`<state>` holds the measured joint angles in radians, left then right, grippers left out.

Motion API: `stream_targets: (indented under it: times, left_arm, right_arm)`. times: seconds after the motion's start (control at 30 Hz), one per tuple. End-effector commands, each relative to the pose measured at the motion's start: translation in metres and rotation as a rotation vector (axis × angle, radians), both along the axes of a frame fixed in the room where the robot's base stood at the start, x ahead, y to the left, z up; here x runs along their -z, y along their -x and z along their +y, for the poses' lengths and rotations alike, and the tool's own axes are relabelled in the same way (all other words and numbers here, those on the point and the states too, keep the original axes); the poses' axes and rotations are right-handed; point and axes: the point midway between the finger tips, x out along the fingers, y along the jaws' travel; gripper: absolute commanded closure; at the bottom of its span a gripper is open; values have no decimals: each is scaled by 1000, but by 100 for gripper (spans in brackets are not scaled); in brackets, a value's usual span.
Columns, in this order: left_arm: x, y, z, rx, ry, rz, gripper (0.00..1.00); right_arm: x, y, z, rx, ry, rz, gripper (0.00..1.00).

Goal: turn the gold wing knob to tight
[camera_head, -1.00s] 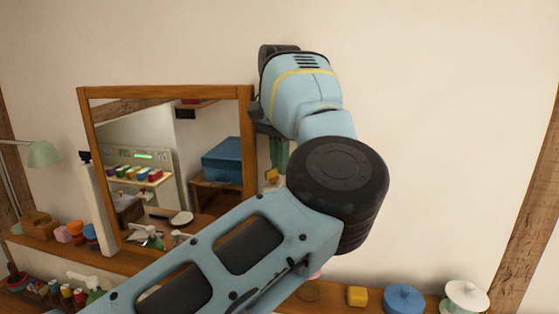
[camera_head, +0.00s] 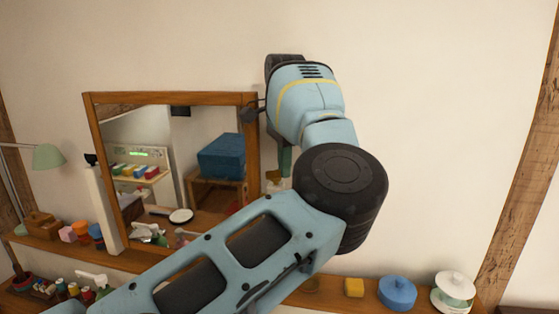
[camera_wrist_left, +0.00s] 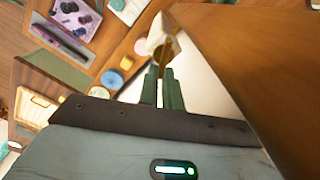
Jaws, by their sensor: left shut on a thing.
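The gold wing knob (camera_wrist_left: 165,50) shows in the left wrist view as a thin gold piece at the tips of my green fingers, with a pale part beside it. My left gripper (camera_wrist_left: 162,72) is shut on it. In the head view the gold knob (camera_head: 271,175) is a small patch beside the right side of the wooden mirror frame (camera_head: 253,150). My left gripper (camera_head: 284,163) reaches down to it there, mostly hidden by my wrist. The wing's exact angle is too small to tell. My right gripper is not in view.
A wooden shelf (camera_head: 325,297) below the mirror holds a yellow block (camera_head: 354,287), a blue lidded pot (camera_head: 397,292) and a white-lidded jar (camera_head: 453,290). A green lamp (camera_head: 48,156) stands at left.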

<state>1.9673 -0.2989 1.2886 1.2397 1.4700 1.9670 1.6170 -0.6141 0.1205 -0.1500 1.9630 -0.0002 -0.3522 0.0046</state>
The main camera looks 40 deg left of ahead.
Motion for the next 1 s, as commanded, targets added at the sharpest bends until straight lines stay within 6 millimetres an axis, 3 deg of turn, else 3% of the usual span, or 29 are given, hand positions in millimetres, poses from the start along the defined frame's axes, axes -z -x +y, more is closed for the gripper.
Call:
stream_targets:
  times: [0.33, 0.8, 0.83, 1.0]
  left_arm:
    - [-2, 2, -2, 126, -1, -3, 100]
    - [-1, 1, -2, 140, -1, -3, 100]
    - [-1, 1, -2, 140, -1, -3, 91]
    - [-1, 1, -2, 139, 0, -1, 72]
  right_arm:
    - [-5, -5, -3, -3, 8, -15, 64]
    - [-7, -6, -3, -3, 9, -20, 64]
    - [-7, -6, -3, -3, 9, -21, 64]
    - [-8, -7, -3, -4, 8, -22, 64]
